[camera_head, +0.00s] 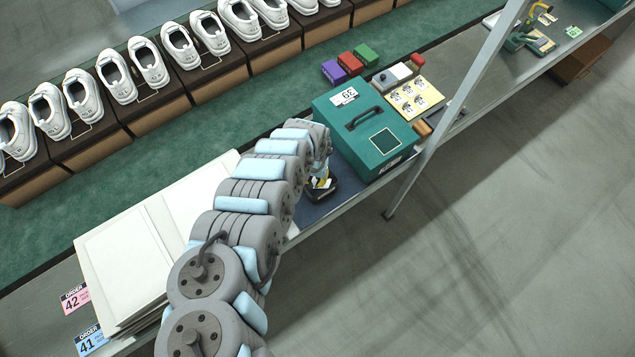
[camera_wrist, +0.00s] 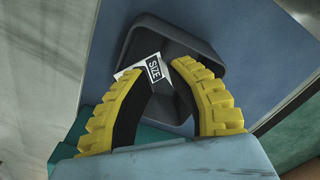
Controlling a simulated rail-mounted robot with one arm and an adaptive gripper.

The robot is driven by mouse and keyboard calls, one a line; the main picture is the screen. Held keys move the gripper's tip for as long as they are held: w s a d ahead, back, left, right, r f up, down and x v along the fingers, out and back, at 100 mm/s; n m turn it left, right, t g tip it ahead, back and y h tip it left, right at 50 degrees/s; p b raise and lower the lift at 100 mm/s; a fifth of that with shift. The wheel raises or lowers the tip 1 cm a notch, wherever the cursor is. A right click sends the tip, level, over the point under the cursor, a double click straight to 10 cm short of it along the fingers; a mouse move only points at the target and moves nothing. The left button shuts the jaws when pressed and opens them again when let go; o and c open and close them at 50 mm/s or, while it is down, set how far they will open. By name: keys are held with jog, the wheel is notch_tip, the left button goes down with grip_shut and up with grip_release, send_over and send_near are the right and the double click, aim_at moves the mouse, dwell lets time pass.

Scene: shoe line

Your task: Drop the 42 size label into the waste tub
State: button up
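A small white label (camera_wrist: 153,69) with a black band reading SIZE shows between and just beyond my fingertips in the wrist view; the fingers partly cover it, and its number is not legible. The dark grey waste tub (camera_wrist: 200,48) lies below and around it. I cannot tell whether the label touches the tub's floor. My gripper (camera_wrist: 160,72) has yellow and black fingers with a visible gap between the tips. In the head view the tub (camera_head: 322,193) sits at the bench's near edge, left of the teal box, with my gripper over it, partly hidden by my arm.
The teal box (camera_head: 352,128) with a handle and a 39 label stands right of the tub. Purple, red and green blocks (camera_head: 351,61) and a yellow card (camera_head: 414,98) lie beyond. White boards (camera_head: 125,265) and order cards (camera_head: 75,299) are left. White shoes (camera_head: 147,66) line the back.

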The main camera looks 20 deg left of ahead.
jog(key=shift+o, duration=1.1)
notch_tip(320, 180, up, 12)
dwell(0.5)
dwell(0.5)
